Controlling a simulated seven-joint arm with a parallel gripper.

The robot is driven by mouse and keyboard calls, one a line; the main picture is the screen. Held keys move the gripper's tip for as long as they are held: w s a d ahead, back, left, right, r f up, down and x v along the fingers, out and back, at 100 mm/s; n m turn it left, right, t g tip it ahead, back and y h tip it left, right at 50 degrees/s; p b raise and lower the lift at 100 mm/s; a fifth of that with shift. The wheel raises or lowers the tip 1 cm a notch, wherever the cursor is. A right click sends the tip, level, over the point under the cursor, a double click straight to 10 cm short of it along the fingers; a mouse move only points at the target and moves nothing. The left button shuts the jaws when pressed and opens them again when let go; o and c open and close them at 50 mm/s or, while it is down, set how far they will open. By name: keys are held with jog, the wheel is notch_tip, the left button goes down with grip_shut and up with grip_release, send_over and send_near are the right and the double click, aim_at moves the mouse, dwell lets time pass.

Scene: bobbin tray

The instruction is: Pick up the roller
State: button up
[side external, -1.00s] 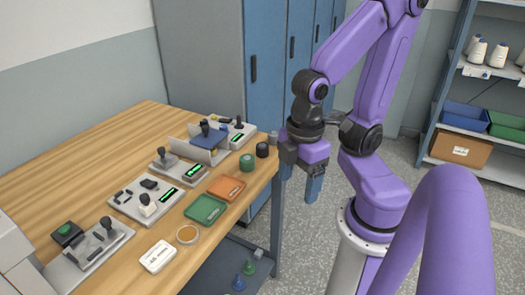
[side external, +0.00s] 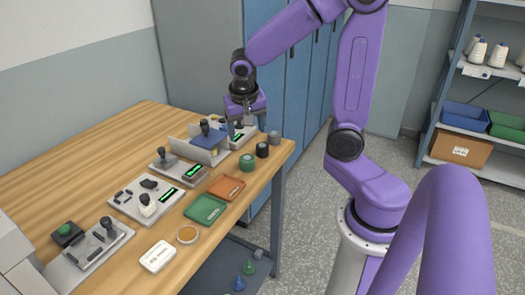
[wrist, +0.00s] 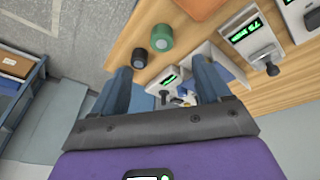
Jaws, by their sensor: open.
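No part is clearly marked as the roller. Three short upright cylinders stand near the table's right edge: a green one (side external: 247,161), a black one (side external: 262,150) and a grey one (side external: 274,138). The wrist view shows the green cylinder (wrist: 158,38) and the black cylinder (wrist: 140,57) beyond the fingers; I cannot make out the grey one there. My gripper (side external: 245,115) is open and points down above the table's far right end, just behind the cylinders. Its two fingers (wrist: 163,66) are apart in the wrist view, with no cylinder held between them.
A blue item (side external: 210,138) leans in a grey stand close to my gripper, beside devices with green displays (side external: 194,171). An orange tray (side external: 226,187) and a green tray (side external: 205,209) lie along the front. Blue lockers (side external: 285,75) stand behind.

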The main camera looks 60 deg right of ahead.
jog(key=w+d+m+h, duration=0.1)
jog(key=w+d+m, duration=0.1)
jog(key=d+m, duration=0.45)
send_near(262, 145)
jog(key=shift+g, duration=0.3)
jog(key=x, duration=0.3)
jog(key=w+x, duration=0.1)
jog(key=x, duration=0.1)
jog(key=shift+a+f, duration=0.2)
jog(key=shift+a, duration=0.05)
jog(key=shift+s+x, duration=0.2)
jog(key=shift+x, duration=0.7)
jog(key=shift+s+x, duration=0.2)
jog(key=shift+x, duration=0.7)
jog(key=shift+w+d+f, duration=0.15)
jog(key=shift+d+f, duration=0.4)
jog(key=shift+f, duration=0.25)
jog(key=c, duration=1.1)
jog(key=shift+c, duration=0.2)
